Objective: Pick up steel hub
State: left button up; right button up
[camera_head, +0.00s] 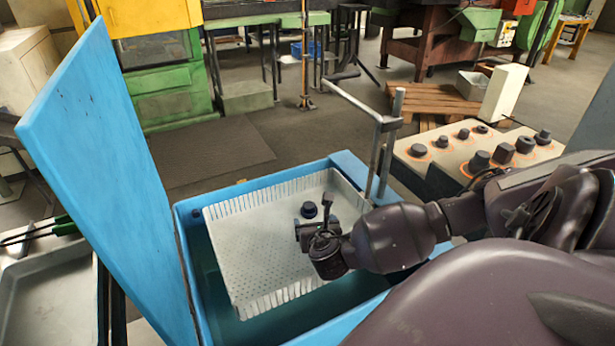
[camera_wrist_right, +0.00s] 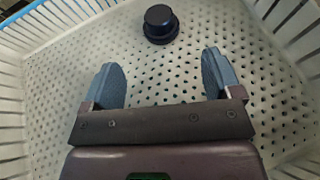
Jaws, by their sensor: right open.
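The steel hub (camera_head: 309,210) is a small dark round piece with a wider flange below a narrower top. It sits on the perforated floor of a white basket (camera_head: 235,255). In the right wrist view the hub (camera_wrist_right: 160,24) lies beyond the fingertips, roughly centred between them and apart from both. My right gripper (camera_head: 318,222) is inside the basket area, just in front of the hub. Its two fingers (camera_wrist_right: 160,80) are spread with nothing between them. My left gripper does not show in either view.
The basket hangs in a blue tank (camera_head: 188,225) with its tall blue lid (camera_head: 95,150) raised at the left. A metal post and handle (camera_head: 385,140) rise at the tank's back right. A table with several dark parts (camera_head: 430,160) stands right.

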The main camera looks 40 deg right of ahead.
aim_at(310, 210)
jog(key=x, duration=0.3)
jog(key=shift+r+b+x, duration=0.1)
jog(key=shift+b+x, duration=0.35)
jog(key=shift+x, duration=0.85)
jog(key=shift+r+b+x, duration=0.15)
jog(key=shift+b+x, duration=0.25)
jog(key=shift+x, duration=0.95)
jog(key=shift+d, duration=0.1)
jog(key=shift+c, duration=0.5)
jog(key=shift+w, duration=0.1)
jog(key=c, duration=1.2)
